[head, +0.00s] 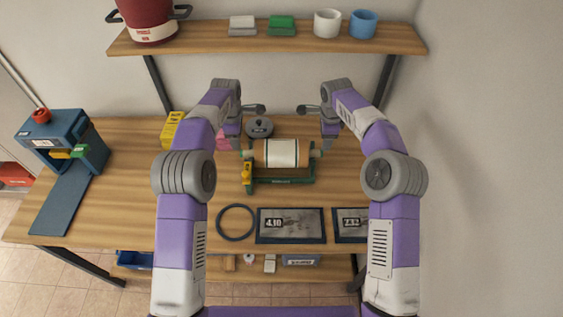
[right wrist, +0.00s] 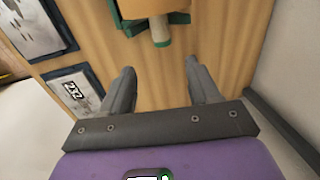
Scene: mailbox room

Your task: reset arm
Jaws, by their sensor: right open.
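My two arms reach forward over the wooden table (head: 120,150) in the head view, and both are raised above it. My left gripper (head: 235,142) hangs near the left end of a roller device with a cream roll (head: 281,153). Its jaws are too small to read. My right gripper (head: 329,143) hangs near the roll's right end. In the right wrist view my right gripper (right wrist: 160,68) is open, with nothing between its fingers. A green-tipped roller end (right wrist: 161,38) shows beyond the fingers.
Two framed plates (head: 290,238) and a black ring (head: 236,207) lie at the table's front. A blue machine (head: 52,138) stands at the left. A shelf (head: 270,40) at the back holds a red pot (head: 150,18) and cups (head: 327,23).

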